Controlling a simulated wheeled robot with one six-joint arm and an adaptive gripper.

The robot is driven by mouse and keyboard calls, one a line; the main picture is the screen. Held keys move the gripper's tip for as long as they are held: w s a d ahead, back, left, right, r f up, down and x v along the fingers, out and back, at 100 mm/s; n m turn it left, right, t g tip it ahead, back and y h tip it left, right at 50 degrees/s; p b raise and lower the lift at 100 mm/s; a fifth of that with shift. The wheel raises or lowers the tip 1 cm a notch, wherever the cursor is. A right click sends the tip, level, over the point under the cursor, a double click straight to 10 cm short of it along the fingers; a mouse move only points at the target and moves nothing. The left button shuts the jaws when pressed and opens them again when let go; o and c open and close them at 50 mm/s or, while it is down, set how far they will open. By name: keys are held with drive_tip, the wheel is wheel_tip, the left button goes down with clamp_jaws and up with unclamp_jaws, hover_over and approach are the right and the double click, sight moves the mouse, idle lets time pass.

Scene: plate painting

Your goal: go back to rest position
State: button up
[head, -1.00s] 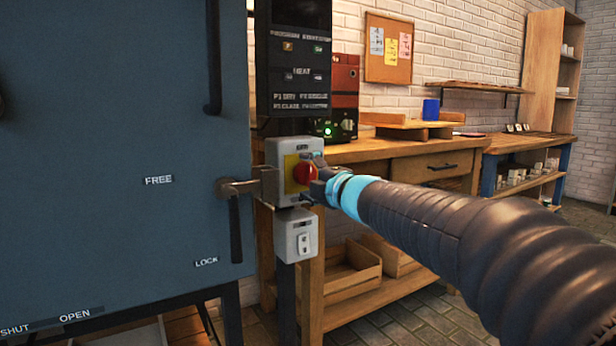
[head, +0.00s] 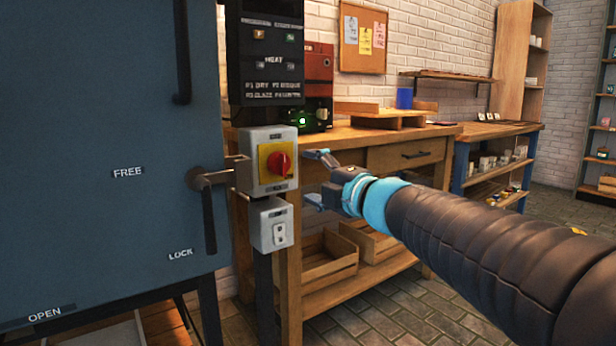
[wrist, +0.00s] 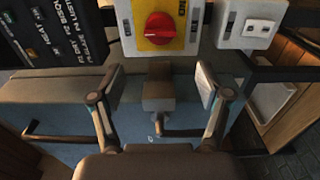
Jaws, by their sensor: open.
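My gripper (head: 318,178) is open and empty in the head view, just right of the switch box and apart from it. The switch box (head: 247,172) is grey with a yellow plate and a red rotary knob (head: 279,163). In the wrist view, the red knob (wrist: 160,25) is at the top, beyond my two spread fingers (wrist: 160,97). A dark latch block and handle (wrist: 158,95) show between the fingers, farther off. My arm reaches in from the lower right of the head view.
The blue kiln door (head: 90,220) with its lever handle (head: 208,215) fills the left. A white socket box (head: 270,224) hangs under the switch box. A wooden workbench (head: 360,133) with crates (head: 328,262) stands behind my gripper. Floor (head: 400,315) is open at lower right.

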drive_tip(key=shift+w, duration=0.1)
drive_tip(key=w+d+f+m+h, duration=0.2)
drive_tip(key=d+f+m+h, duration=0.4)
drive_tip(key=d+m+h, duration=0.3)
drive_tip(key=s+d+f+m+g+h+p, duration=0.2)
drive_tip(key=s+d+f+m+g+h, duration=0.1)
drive_tip(key=s+d+f+m, duration=0.5)
drive_tip(key=s+f+m+g+p, duration=0.3)
drive_tip(key=s+f+m+g, duration=0.25)
drive_tip(key=s, duration=0.75)
drive_tip(key=s+a+r+m+y+p, duration=0.2)
drive_tip(key=s+p, duration=0.3)
drive_tip(key=s, duration=0.4)
drive_tip(key=shift+a+g, duration=0.45)
drive_tip(key=shift+a, duration=0.45)
drive_tip(key=shift+m, duration=0.25)
